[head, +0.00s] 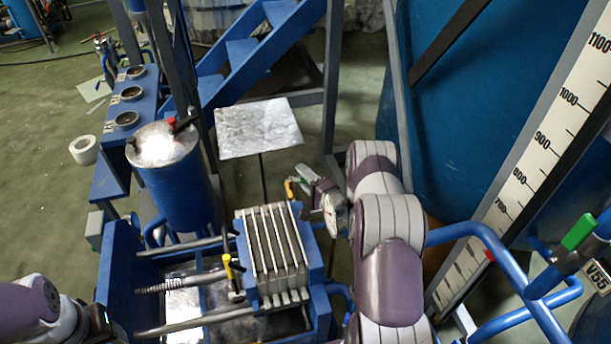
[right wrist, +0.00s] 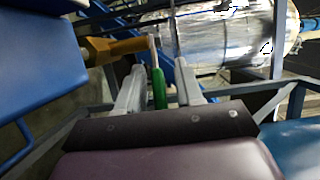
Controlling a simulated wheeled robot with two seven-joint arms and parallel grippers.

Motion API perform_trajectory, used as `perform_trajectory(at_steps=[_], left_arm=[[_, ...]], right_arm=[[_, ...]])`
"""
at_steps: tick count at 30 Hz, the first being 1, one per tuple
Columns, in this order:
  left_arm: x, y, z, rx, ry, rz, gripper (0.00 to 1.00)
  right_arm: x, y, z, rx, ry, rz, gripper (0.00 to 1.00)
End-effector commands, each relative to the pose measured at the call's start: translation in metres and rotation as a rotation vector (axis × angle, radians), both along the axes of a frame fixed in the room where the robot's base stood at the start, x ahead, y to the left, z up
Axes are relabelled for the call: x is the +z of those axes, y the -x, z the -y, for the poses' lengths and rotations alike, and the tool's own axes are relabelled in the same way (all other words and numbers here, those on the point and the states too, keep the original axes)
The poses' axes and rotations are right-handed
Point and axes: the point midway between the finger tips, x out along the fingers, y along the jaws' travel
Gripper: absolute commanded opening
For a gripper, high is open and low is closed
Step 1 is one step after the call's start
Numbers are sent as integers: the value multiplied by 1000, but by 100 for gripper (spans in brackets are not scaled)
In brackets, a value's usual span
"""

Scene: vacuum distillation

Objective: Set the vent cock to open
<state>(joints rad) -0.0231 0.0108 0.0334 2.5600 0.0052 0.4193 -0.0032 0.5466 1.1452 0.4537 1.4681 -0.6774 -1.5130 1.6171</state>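A cock with a yellow-brass body (right wrist: 115,47) and a green lever (right wrist: 159,88) is in the right wrist view, and I take it for the vent cock. Its yellow part also shows in the head view (head: 290,188), just left of my right gripper (head: 308,175). In the right wrist view the two grey fingers of my right gripper (right wrist: 160,78) stand apart, one on each side of the green lever, with gaps visible. I cannot tell whether either finger touches it. My left arm's end (head: 85,325) is at the bottom left of the head view; its fingers do not show clearly.
A filter press (head: 270,255) stands below the right gripper in the head view. A blue tank with a red lever (head: 170,170) and a flat metal plate (head: 258,128) are to the left. A blue pipe (head: 500,260) and scale (head: 540,150) are right.

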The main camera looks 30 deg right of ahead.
Motion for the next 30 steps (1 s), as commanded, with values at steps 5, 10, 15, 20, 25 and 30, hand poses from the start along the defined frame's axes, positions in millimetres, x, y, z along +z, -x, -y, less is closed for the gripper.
perform_trajectory(at_steps=[5,10,15,20,25,30], left_arm=[[0,0,0,0,0,0,49],[-2,0,0,0,0,0,49],[-9,0,0,0,0,0,49],[-13,0,0,0,0,0,49],[-13,0,0,0,0,0,49],[-13,0,0,0,0,0,45]], right_arm=[[0,0,0,0,0,0,37],[-2,8,2,-1,-2,-3,37],[-3,44,7,-3,-2,-3,37],[-1,68,10,-1,-1,-1,37],[0,75,10,0,0,0,37],[0,75,10,0,0,0,37]])
